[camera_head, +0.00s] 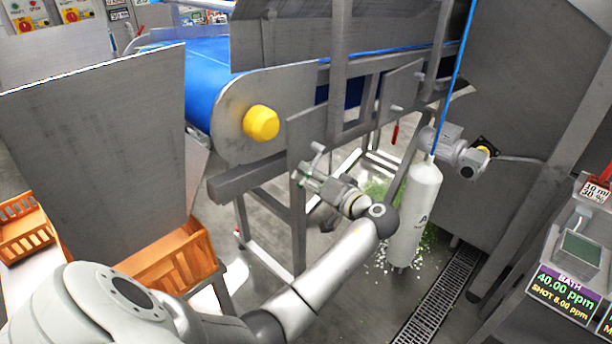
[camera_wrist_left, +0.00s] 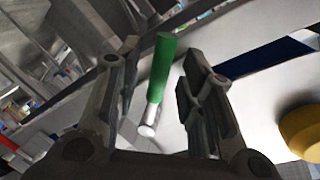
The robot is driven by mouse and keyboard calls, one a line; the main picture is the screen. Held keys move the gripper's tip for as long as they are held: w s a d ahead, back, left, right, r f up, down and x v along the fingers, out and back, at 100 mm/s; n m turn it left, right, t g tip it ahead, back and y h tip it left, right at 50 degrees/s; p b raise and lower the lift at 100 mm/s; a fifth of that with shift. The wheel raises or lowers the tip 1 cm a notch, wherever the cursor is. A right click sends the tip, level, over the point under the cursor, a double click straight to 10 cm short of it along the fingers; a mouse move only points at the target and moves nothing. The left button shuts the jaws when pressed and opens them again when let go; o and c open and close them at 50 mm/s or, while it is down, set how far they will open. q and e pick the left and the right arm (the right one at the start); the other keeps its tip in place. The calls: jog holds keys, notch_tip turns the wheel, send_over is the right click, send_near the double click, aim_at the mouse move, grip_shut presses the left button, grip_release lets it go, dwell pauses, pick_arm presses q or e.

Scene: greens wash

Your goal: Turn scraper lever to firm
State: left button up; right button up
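The lever (camera_wrist_left: 161,72) has a green handle and a shiny metal stem, and shows in the left wrist view against a pale metal plate. In the head view I cannot make it out; my left gripper seems to cover that spot. My left gripper (camera_head: 308,165) is in front of the side plate below the blue conveyor belt. Its fingers stand apart on either side of the green handle, with a gap on both sides. I cannot tell how deep the handle sits between them. My right gripper is not in view.
A yellow roller cap (camera_head: 261,122) sticks out above and left of my left gripper. A white hanging cylinder (camera_head: 414,212) is close to the right of my left wrist. An orange crate (camera_head: 172,262) stands at lower left. A red handle (camera_head: 395,134) hangs under the frame.

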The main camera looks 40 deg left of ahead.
pick_arm(q)
jog(key=v, duration=1)
jog(key=shift+d, duration=0.25)
notch_tip(320, 180, down, 21)
jog(key=w+d+m+t+h, duration=0.1)
jog(key=d+m+t+h, duration=0.15)
jog(key=m+h, duration=0.4)
jog(key=s+d+f+m+h, duration=0.15)
jog(key=s+f, duration=0.25)
jog(key=f, duration=0.5)
jog(key=s+d+f+m+h, duration=0.1)
jog(key=s+f+m, duration=0.15)
jog(key=f, duration=0.65)
jog(key=s+d+f+g+h, duration=0.3)
jog(key=s+f+g+h, duration=0.1)
jog(key=s+f, duration=1.4)
jog(key=s+f+n+h, duration=0.1)
jog(key=s+f, duration=0.1)
jog(key=s, duration=0.9)
jog(key=s+f+n+h, duration=0.1)
jog(key=s+f, duration=0.1)
jog(key=s, duration=0.9)
jog(key=shift+g+h, duration=0.4)
jog(key=shift+g, duration=0.05)
